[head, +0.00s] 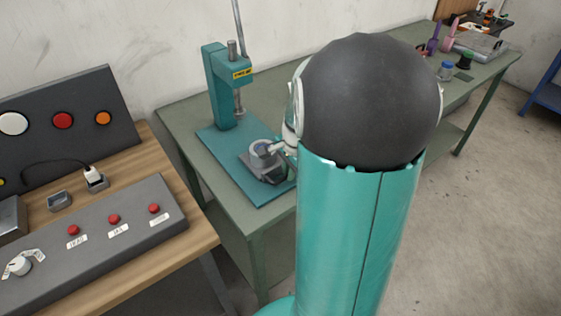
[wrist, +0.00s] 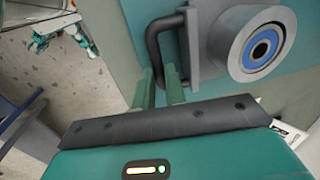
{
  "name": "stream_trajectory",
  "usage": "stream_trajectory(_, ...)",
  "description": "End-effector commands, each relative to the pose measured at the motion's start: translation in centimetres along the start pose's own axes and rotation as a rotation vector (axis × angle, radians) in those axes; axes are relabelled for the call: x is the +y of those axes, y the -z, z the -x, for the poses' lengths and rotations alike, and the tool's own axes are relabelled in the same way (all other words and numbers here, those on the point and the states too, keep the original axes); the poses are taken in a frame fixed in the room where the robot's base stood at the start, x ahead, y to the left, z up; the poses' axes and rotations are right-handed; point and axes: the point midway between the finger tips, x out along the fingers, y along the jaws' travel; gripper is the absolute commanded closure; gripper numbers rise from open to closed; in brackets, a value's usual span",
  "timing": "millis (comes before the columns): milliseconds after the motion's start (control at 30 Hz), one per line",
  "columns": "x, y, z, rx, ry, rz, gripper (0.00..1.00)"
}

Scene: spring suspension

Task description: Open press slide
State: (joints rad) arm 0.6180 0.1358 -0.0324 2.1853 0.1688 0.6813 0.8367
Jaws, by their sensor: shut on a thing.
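The teal press (head: 222,85) with a yellow label stands on its flat teal base plate (head: 215,150). Its grey slide (head: 265,175) sits at the front of the plate, carrying a round metal part with a blue ring (wrist: 261,48). In the wrist view a black U-shaped handle (wrist: 153,45) sticks out from the grey slide block (wrist: 193,45). My gripper (wrist: 160,78) has its two green fingers shut on the handle's lower part. In the head view my arm hides most of the gripper and the handle.
A wooden desk with a control panel (head: 115,235), red buttons and indicator lights stands at the left. The green workbench (head: 180,110) runs to the back right, where several small items stand. A blue frame (head: 545,90) is at the far right. Bare floor (head: 480,200) lies right of the bench.

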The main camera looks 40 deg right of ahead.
Motion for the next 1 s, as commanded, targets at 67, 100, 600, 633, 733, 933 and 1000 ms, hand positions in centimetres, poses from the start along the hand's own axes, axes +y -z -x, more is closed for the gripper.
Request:
stream_trajectory(67,-0.1,0.0,0.1,0.000,0.002,0.001,1.00)
stream_trajectory(100,-0.1,0.0,0.1,0.000,0.002,0.001,1.00)
stream_trajectory(600,-0.1,0.0,0.1,0.000,0.001,0.001,0.66)
stream_trajectory(633,-0.1,0.0,0.1,0.000,0.001,0.000,0.66)
stream_trajectory(733,-0.1,0.0,0.5,0.001,0.002,0.001,0.66)
stream_trajectory(933,-0.1,0.1,3.4,0.004,0.006,0.001,0.66)
stream_trajectory(1000,-0.2,0.0,5.0,0.003,0.006,0.000,0.66)
